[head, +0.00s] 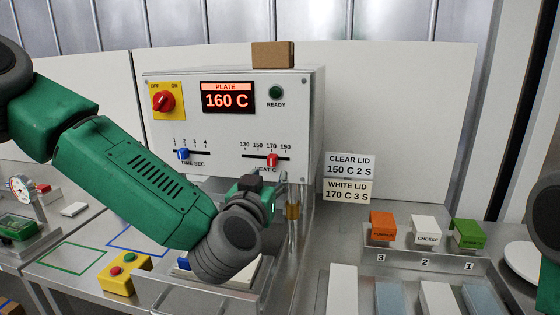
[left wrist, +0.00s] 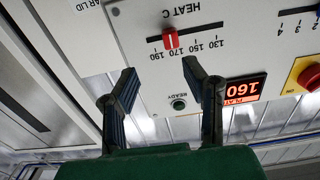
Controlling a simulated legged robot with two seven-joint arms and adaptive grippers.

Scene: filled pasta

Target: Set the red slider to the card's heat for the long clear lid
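The red slider (head: 272,160) sits at about the 170 mark of the HEAT C scale on the white control box (head: 225,125). It also shows upside down in the left wrist view (left wrist: 170,38). The card (head: 350,165) reads CLEAR LID 150 C 2 S. The display (head: 228,97) reads PLATE 160 C. My left gripper (head: 250,184) is below and in front of the slider, its fingers mostly hidden in the head view. In the left wrist view my left gripper (left wrist: 160,80) is open and empty, its fingers apart from the slider. My right gripper is out of view.
A blue slider (head: 183,154) stands near 2 on the TIME SEC scale. A red knob (head: 163,101) and a READY lamp (head: 275,92) share the panel. A WHITE LID card (head: 348,191) hangs below the clear one. Orange, white and green blocks stand right.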

